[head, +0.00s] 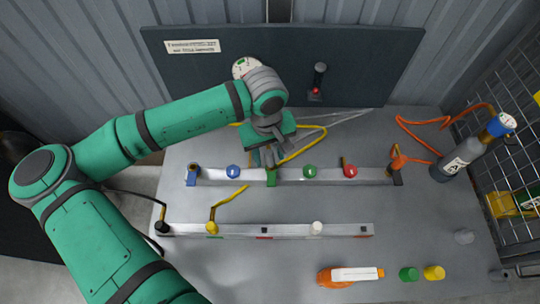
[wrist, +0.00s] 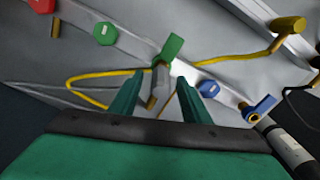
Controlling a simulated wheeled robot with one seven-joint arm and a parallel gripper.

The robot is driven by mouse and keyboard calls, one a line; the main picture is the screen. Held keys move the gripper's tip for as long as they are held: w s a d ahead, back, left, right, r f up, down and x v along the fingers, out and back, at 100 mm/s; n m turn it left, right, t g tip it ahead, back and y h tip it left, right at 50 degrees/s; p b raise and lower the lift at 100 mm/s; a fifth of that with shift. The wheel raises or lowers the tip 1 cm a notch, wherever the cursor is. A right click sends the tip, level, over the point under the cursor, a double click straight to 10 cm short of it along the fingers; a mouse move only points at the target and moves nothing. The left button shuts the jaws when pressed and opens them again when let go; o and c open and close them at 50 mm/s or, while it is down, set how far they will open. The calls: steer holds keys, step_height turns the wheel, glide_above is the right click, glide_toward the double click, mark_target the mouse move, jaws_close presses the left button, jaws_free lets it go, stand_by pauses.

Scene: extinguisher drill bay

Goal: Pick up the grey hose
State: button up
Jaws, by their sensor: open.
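The grey hose (head: 346,117) lies on the grey bench behind the rear manifold, in front of the dark back panel. One part runs to the right and its left part passes behind my gripper. My gripper (head: 266,155) is above the rear manifold beside the green lever valve. The hose shows there as thin grey lines at the left.
A yellow hose (head: 308,153) loops close to the grey hose. The rear manifold (head: 330,177) carries several coloured knobs; a front manifold (head: 290,229) lies nearer. A grey cylinder (head: 465,156) with an orange hose (head: 425,121) stands at right. An orange-and-white object (head: 352,274) lies in front.

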steer(key=shift+c, duration=0.3)
jaws_close()
